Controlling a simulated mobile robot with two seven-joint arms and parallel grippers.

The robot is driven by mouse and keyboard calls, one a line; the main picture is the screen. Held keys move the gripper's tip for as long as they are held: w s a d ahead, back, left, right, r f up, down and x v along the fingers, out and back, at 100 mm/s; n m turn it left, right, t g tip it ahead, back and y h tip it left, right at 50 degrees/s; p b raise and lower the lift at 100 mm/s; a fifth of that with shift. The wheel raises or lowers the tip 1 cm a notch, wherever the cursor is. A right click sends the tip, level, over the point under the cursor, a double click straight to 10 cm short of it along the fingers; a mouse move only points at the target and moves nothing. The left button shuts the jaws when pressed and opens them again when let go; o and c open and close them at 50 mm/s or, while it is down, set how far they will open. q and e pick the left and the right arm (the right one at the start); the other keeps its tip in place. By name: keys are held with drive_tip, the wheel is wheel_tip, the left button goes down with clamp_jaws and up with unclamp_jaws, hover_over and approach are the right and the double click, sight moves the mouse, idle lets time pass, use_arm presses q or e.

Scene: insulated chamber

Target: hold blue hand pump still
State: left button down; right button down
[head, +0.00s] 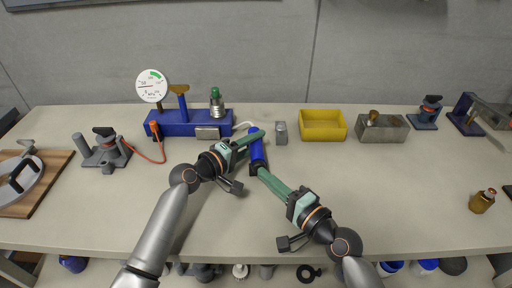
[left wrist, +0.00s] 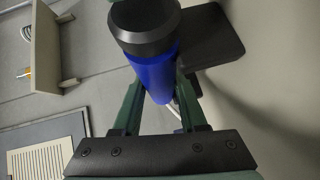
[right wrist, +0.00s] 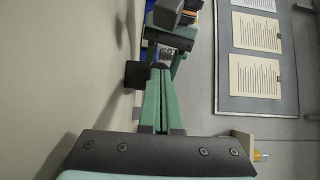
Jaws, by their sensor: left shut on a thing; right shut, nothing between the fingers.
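The blue hand pump (head: 257,151) is a blue cylinder with a dark end piece, near the middle of the bench. My left gripper (head: 260,134) is shut on its blue barrel, from the left. In the left wrist view the barrel (left wrist: 158,72) with its black cap sits between the two green fingers. My right gripper (head: 263,173) is shut and empty, its tips at the dark near end of the pump. The right wrist view shows its fingers (right wrist: 159,76) pressed together beside a dark block; whether they touch it I cannot tell.
A blue manifold (head: 180,128) with a gauge (head: 151,86) stands behind left. A small grey block (head: 281,132), a yellow bin (head: 322,125) and a metal box (head: 382,130) stand right of the pump. The right-hand bench front is mostly clear.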

drive_tip(key=shift+s, duration=0.1)
drive_tip(key=shift+s+d, duration=0.1)
drive_tip(key=shift+s, duration=1.3)
drive_tip(key=shift+s+d+r, duration=0.1)
drive_tip(key=shift+s+r, duration=0.2)
drive_tip(key=shift+s, duration=0.55)
drive_tip(key=shift+s+d+r, duration=0.1)
drive_tip(key=shift+s+r, duration=0.2)
drive_tip(key=shift+s, duration=0.5)
drive_tip(key=shift+s+d+r, duration=0.1)
drive_tip(key=shift+s+r, duration=0.2)
drive_tip(key=shift+s, duration=0.55)
drive_tip(key=shift+s+a+r, duration=0.1)
drive_tip(key=shift+a, duration=0.1)
